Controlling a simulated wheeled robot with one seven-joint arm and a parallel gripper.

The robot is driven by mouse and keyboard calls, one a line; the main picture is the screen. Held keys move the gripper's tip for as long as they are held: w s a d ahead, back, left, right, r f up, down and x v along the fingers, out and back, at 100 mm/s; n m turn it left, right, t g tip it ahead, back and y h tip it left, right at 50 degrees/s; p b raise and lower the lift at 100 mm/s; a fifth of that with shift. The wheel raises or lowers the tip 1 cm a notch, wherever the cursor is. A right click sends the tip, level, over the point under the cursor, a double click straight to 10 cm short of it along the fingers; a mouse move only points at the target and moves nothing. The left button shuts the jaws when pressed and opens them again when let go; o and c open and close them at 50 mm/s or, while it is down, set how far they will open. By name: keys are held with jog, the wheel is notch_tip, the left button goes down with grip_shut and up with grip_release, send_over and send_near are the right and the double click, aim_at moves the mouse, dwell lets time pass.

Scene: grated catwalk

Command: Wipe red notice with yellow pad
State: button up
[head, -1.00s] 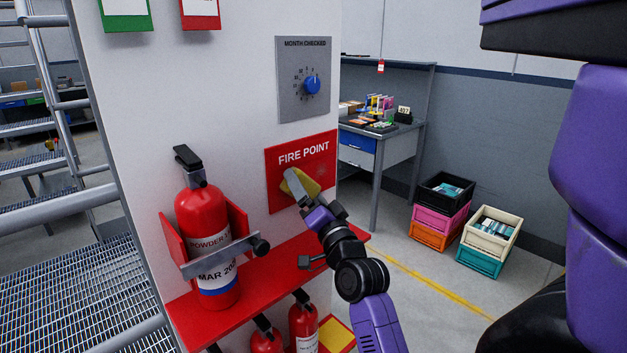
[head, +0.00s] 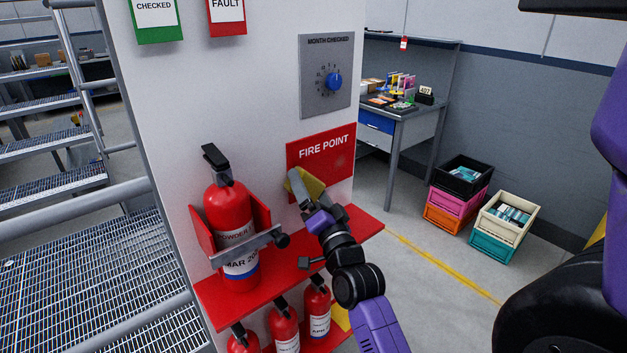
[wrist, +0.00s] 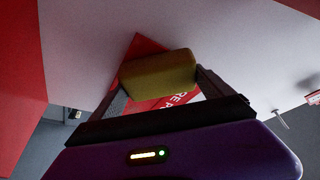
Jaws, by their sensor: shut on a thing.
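The red notice (head: 330,155) reads "FIRE POINT" and is fixed on the white panel, right of the fire extinguisher. My gripper (head: 299,186) is shut on the yellow pad (head: 311,185) at the notice's lower left corner. In the wrist view the pad (wrist: 158,73) lies between the two fingers, with part of the red notice (wrist: 146,46) and its white letters around it. The pad hides part of the notice. I cannot tell whether the pad touches its face.
A red fire extinguisher (head: 228,207) sits in a bracket just left of my gripper. A red shelf (head: 352,226) juts out below, with smaller extinguishers (head: 317,308) under it. A grey dial plate (head: 326,100) is above the notice. Stacked crates (head: 458,195) stand on the floor at right.

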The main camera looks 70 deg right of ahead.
dwell(0.3)
jog(key=shift+s+a+f+b, duration=0.15)
jog(key=shift+s+a+b, duration=0.25)
jog(key=shift+s, duration=0.15)
jog(key=shift+s+a+b, duration=0.15)
jog(key=shift+s+a, duration=0.25)
jog(key=shift+s, duration=0.3)
jog(key=shift+s+a+b, duration=0.2)
jog(key=shift+s+a, duration=0.2)
jog(key=shift+s, duration=0.25)
jog(key=shift+s+a+b, duration=0.15)
jog(key=shift+s+a, duration=0.25)
jog(key=shift+s, duration=0.3)
jog(key=shift+s, duration=0.1)
jog(key=shift+s+a+b, duration=0.3)
jog(key=shift+s+a, duration=0.5)
jog(key=shift+s, duration=0.35)
jog(key=shift+w+d, duration=0.1)
jog(key=shift+w+d+r+p, duration=0.15)
jog(key=shift+w+d+p, duration=0.45)
jog(key=shift+w, duration=0.4)
jog(key=shift+w+d+r+p, duration=0.1)
jog(key=shift+w+d+p, duration=0.25)
jog(key=shift+w+d, duration=0.5)
jog(key=shift+w+d+f+p, duration=0.1)
jog(key=shift+w+d+p, duration=0.1)
jog(key=shift+w, duration=0.35)
jog(key=shift+w+d+f+p, duration=0.1)
jog(key=shift+w+d+p, duration=0.05)
jog(key=shift+w, duration=0.4)
